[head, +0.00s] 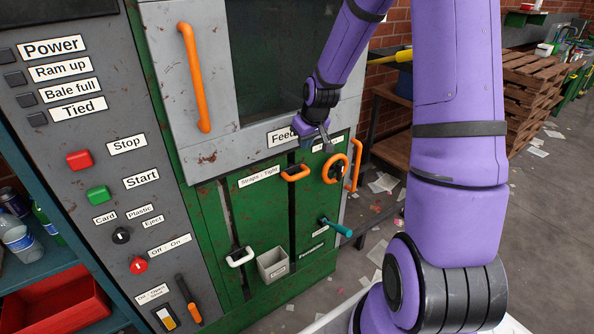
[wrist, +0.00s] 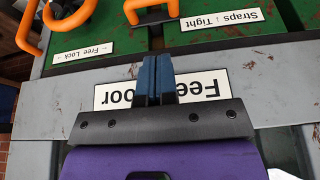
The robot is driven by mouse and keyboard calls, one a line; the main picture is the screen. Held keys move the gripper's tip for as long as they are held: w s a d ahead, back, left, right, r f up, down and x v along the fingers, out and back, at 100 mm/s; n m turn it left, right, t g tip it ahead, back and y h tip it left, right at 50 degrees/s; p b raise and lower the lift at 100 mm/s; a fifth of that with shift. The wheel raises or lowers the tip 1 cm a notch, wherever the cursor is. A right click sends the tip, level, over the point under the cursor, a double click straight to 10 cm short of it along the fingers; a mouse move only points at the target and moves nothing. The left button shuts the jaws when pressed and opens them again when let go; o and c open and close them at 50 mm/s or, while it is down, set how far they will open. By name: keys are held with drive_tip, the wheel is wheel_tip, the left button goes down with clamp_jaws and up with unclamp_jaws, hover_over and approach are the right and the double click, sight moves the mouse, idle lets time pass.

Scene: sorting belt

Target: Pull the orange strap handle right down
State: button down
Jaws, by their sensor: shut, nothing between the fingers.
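The orange strap handle (head: 295,174) is a small loop at the top of a dark vertical slot in the green panel, beside the "Straps: Tight" label (head: 259,176). It also shows at the top edge of the wrist view (wrist: 150,14), partly cut off. My gripper (head: 327,148) is above and right of the handle in the head view, in front of the feed door's lower edge. In the wrist view my gripper's blue fingers (wrist: 152,62) are together and empty, over the upside-down feed door label (wrist: 200,88). They are apart from the handle.
An orange ring (head: 336,168) and an orange lever (head: 355,165) are right of the handle. A white handle (head: 240,257) sits low in the left slot, beside a grey bin (head: 272,265). A teal-gripped lever (head: 336,227) sticks out lower right. The feed door has a long orange bar (head: 194,78).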

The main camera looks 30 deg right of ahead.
sight(297, 178)
drive_tip(key=shift+f, duration=0.1)
drive_tip(key=x, duration=1.3)
drive_tip(key=shift+s+f, duration=0.25)
drive_tip(key=shift+f, duration=0.25)
drive_tip(key=shift+f, duration=0.1)
wheel_tip(297, 178, down, 28)
drive_tip(key=shift+f, duration=0.2)
